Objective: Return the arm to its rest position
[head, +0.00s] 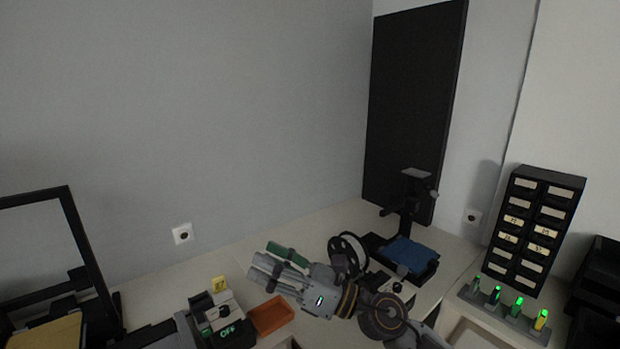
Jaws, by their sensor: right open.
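My right arm (385,318) reaches in from the bottom right over the table. My right gripper (262,261) is at its end, pointing up and to the left. Its fingers are apart, and I see nothing held between them. Part of the upper finger looks green. The gripper is above an orange tray (271,316) in the picture and hides part of the table behind it. My left gripper and arm are not in view.
A spool (347,254) and a black stand with a blue pad (407,254) are behind my right arm. A black drawer cabinet (534,230) and a holder with green-lit items (505,317) are at right. A dark frame (88,245) stands at left.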

